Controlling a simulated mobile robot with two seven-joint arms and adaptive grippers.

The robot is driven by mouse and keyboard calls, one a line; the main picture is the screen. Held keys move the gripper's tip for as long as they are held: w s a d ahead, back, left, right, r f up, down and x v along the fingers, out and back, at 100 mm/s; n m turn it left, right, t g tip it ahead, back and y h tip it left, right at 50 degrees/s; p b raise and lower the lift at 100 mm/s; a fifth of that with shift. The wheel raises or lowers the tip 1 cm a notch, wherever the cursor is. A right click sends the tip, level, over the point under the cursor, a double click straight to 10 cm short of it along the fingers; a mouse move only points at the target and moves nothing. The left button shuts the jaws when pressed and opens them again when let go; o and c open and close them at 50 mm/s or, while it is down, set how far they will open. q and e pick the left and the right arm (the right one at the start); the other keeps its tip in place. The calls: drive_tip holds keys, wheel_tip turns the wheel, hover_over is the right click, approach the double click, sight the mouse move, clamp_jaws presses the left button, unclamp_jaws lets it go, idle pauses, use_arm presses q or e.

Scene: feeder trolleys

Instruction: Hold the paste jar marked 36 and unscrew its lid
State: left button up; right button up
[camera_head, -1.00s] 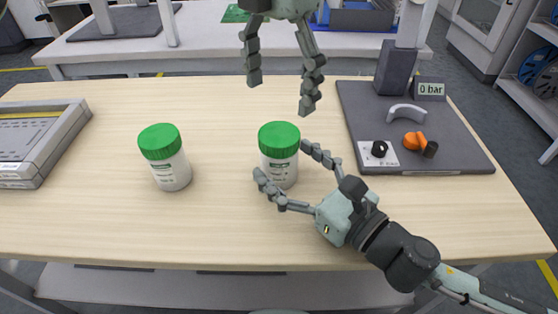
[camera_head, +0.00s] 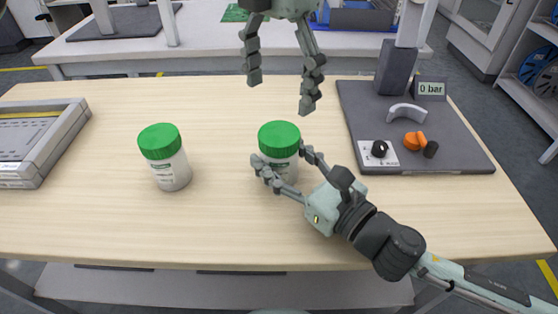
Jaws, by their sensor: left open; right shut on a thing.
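Two white jars with green lids stand upright on the wooden table. One jar (camera_head: 167,158) is at the left, clear of both grippers. The other jar (camera_head: 279,140) is near the middle, with its lid on. The labels are too small to read, so I cannot tell which is marked 36. My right gripper (camera_head: 282,164) is shut on the middle jar, with its fingers around the white body below the lid. My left gripper (camera_head: 281,98) is open and empty, with its fingers pointing down above and behind the middle jar's lid.
A grey tray (camera_head: 84,118) lies at the table's left edge. A dark board (camera_head: 455,155) at the right bears a dispenser with an orange knob (camera_head: 414,140) and a "0 bar" display (camera_head: 430,90). The table between the jars is clear.

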sight(279, 133)
clamp_jaws()
use_arm(q)
drive_tip(key=m, duration=0.6)
drive_tip(key=shift+m, duration=0.3)
drive_tip(key=m, duration=0.4)
drive_tip(key=shift+m, duration=0.4)
drive_tip(key=m, duration=0.4)
drive_tip(key=shift+m, duration=0.4)
drive_tip(key=m, duration=1.4)
drive_tip(key=shift+m, duration=0.4)
drive_tip(key=shift+f, duration=0.15)
drive_tip(key=shift+m, duration=0.3)
wheel_tip(279, 133, down, 8)
drive_tip(key=shift+r, duration=0.1)
